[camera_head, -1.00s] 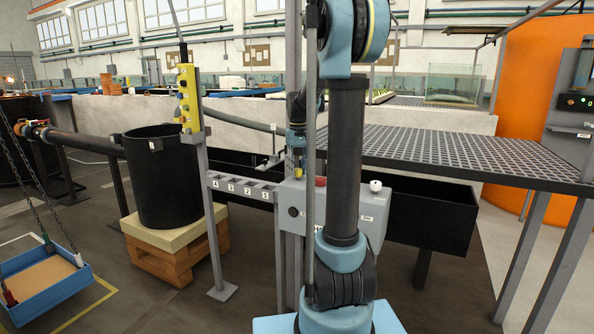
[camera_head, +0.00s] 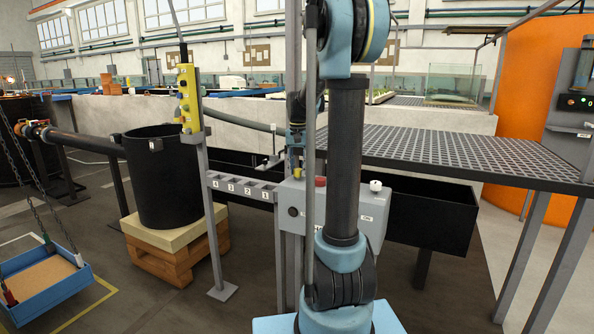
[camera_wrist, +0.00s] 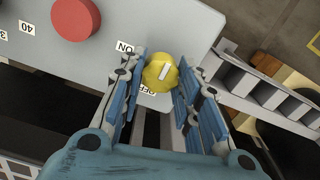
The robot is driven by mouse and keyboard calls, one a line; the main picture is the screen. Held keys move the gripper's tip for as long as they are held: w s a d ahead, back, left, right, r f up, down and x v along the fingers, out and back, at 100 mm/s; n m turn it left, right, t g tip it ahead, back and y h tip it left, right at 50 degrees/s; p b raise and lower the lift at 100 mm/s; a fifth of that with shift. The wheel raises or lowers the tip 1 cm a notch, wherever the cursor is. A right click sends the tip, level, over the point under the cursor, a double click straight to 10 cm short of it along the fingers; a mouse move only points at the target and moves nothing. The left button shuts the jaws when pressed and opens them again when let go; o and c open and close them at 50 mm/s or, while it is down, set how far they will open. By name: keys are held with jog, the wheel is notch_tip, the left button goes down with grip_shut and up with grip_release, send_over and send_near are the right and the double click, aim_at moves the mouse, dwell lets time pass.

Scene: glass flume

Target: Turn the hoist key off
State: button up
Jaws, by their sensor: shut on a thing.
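The hoist key is a round yellow knob (camera_wrist: 161,73) with a white bar, on the grey control box (camera_wrist: 155,25) in the wrist view. An ON label (camera_wrist: 127,47) is at its upper left. An OFF label, partly covered by a finger, is at its lower left. The white bar slants from lower left to upper right. My gripper (camera_wrist: 162,80) is shut on the knob, with a blue-padded finger on each side. In the head view my gripper (camera_head: 296,155) is small above the box (camera_head: 290,205), and I cannot make out the key clearly there.
A red button (camera_wrist: 76,18) is on the box, left of the key. A numbered slotted rack (camera_head: 240,187) adjoins the box. A yellow pendant (camera_head: 188,98) hangs on a post at left. A grating platform (camera_head: 450,155) lies to the right.

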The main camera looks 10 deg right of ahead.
aim_at(298, 169)
dwell(0.3)
jog(key=o, duration=1.1)
jog(key=shift+a, duration=0.1)
jog(key=shift+c, duration=0.2)
jog(key=shift+r, duration=0.1)
notch_tip(298, 169, up, 12)
jog(key=shift+w, duration=0.15)
jog(key=s+f+n, duration=0.1)
jog(key=s+f, duration=0.2)
jog(key=s, duration=0.4)
jog(key=s+f+n+t, duration=0.1)
jog(key=s+f, duration=0.2)
jog(key=s, duration=0.4)
jog(key=s+f+n, duration=0.1)
jog(key=s+f, duration=0.2)
jog(key=s, duration=0.4)
jog(key=s+f+n+t, duration=0.1)
jog(key=s+f+n, duration=0.1)
jog(key=s+f, duration=1.2)
jog(key=shift+f, duration=0.95)
